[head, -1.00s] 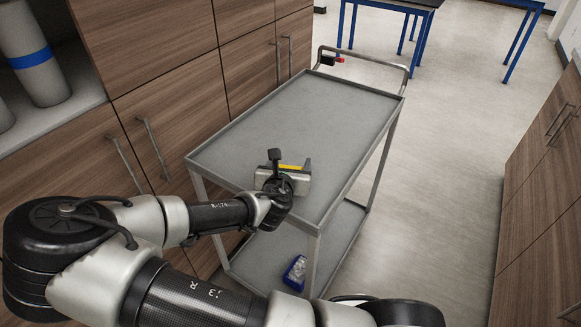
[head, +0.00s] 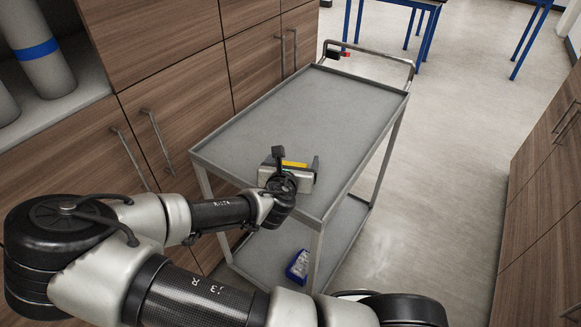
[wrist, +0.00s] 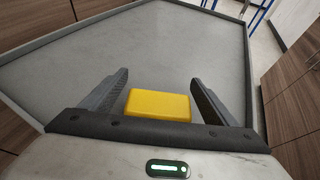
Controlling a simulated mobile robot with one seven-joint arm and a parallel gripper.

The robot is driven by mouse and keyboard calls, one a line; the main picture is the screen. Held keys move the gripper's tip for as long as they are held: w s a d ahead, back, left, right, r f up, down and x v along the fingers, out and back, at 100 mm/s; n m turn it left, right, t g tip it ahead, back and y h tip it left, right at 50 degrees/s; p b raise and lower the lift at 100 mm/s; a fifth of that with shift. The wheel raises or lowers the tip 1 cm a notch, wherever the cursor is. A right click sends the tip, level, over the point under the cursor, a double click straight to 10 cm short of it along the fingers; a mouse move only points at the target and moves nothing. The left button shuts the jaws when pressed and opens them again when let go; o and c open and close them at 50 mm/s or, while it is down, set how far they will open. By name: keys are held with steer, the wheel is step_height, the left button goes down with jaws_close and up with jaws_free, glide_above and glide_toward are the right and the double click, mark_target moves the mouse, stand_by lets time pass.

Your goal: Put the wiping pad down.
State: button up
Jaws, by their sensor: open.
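The wiping pad (wrist: 158,105) is a yellow block. In the wrist view it lies on the grey cart top (wrist: 165,50) between the two spread fingers, with a gap on each side. In the head view only a yellow strip of the pad (head: 294,164) shows past my gripper. My gripper (wrist: 160,98) is open around the pad and not gripping it. In the head view my gripper (head: 300,165) is over the near end of the cart's upper tray (head: 290,110). The pad's near side is partly hidden by the gripper body.
A blue item with a white label (head: 297,265) is on the cart's lower shelf. Wooden cabinets (head: 170,60) stand close on the left. Most of the upper tray is bare.

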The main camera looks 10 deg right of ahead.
steer(key=p+v, duration=0.1)
steer(key=v, duration=0.2)
steer(key=p+v, duration=0.1)
steer(key=v, duration=0.2)
steer(key=p+v, duration=0.1)
steer(key=v, duration=0.2)
steer(key=shift+a+r, duration=0.1)
steer(key=shift+r, duration=0.4)
steer(key=s+p, duration=0.1)
steer(key=p, duration=0.2)
steer(key=shift+s+a, duration=0.3)
steer(key=shift+s, duration=0.1)
steer(key=shift+f, duration=0.15)
